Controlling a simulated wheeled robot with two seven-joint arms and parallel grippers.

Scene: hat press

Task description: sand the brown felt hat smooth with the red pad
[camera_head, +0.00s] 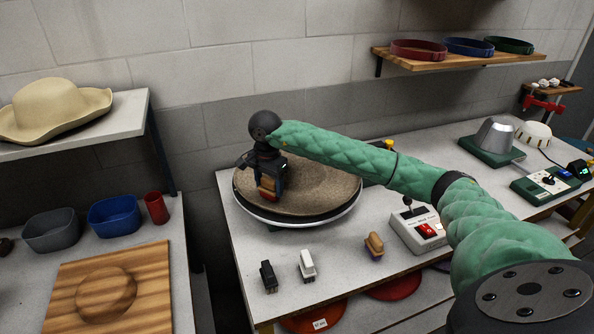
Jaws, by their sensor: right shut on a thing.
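The brown felt hat (325,193) lies on a round white-rimmed turntable (318,219) at the back left of the white table; its brim looks wide and flat. My right arm reaches across it from the lower right and hides part of its far side. My right gripper (269,182) points down over the left part of the hat and is shut on the red pad (267,194), a small block with a tan wooden top. The pad is at the hat's surface; I cannot tell if it touches. My left gripper is not in view.
A straw-coloured hat (52,110) lies on the left shelf. Hat bands lie on a wall shelf (460,62).

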